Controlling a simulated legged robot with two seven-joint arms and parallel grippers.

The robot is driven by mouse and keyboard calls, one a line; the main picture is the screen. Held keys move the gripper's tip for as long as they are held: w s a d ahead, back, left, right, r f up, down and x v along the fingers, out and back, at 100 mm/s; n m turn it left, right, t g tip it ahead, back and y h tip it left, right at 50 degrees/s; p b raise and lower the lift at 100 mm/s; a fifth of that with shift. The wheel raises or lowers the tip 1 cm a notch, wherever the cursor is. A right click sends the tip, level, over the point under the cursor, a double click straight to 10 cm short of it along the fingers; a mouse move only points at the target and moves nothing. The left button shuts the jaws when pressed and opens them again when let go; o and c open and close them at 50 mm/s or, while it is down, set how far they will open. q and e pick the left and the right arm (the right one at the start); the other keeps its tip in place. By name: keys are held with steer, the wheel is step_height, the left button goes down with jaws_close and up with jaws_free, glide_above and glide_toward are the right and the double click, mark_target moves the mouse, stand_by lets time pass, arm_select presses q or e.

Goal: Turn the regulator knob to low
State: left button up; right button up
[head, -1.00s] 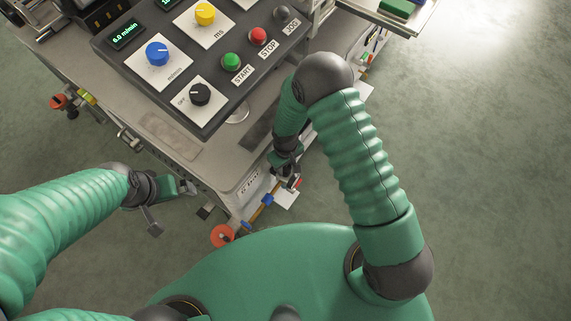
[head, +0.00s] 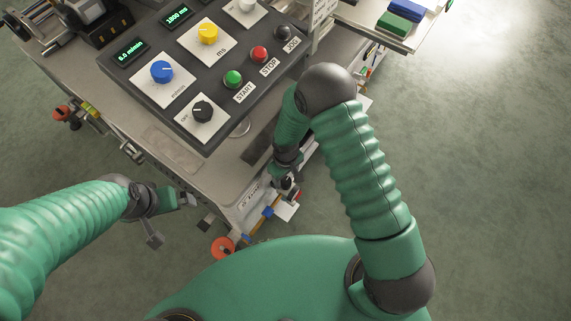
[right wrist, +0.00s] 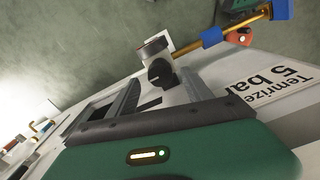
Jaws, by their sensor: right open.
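A black regulator knob (right wrist: 159,73) shows in the right wrist view beside a pale round fitting, on a white panel near a sign reading "5 bar". My right gripper (right wrist: 160,84) is open, its two grey fingers pointing toward the knob, which appears between the fingertips. I cannot tell whether they touch it. In the head view my right gripper (head: 289,184) hangs low at the bench's front side, and the knob cannot be made out there. My left gripper (head: 183,199) is at the left in front of the bench; its jaw opening is unclear.
A control panel (head: 222,75) with blue, yellow and black knobs and several buttons stands on the bench (head: 185,160). A blue and orange pipe (right wrist: 232,32) runs near the regulator. A red round part (head: 222,247) sits low at the front. Floor (head: 480,200) at right is clear.

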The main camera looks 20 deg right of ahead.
step_height(320, 180, up, 14)
steer(key=p, duration=0.3)
steer(key=shift+r, duration=0.25)
step_height(320, 180, up, 7)
steer(key=m+t, duration=0.1)
steer(key=m, duration=0.1)
glide_above(286, 180)
steer(key=s+d, duration=0.3)
steer(key=s+d+r+m+t, duration=0.2)
steer(key=s+d+r+m, duration=0.15)
steer(key=s+r, duration=0.35)
step_height(286, 180, up, 14)
steer(key=p, duration=1.4)
steer(key=shift+d+n, duration=0.15)
steer(key=shift+n, duration=0.2)
steer(key=shift+w+f, duration=0.1)
steer(key=shift+w, duration=0.05)
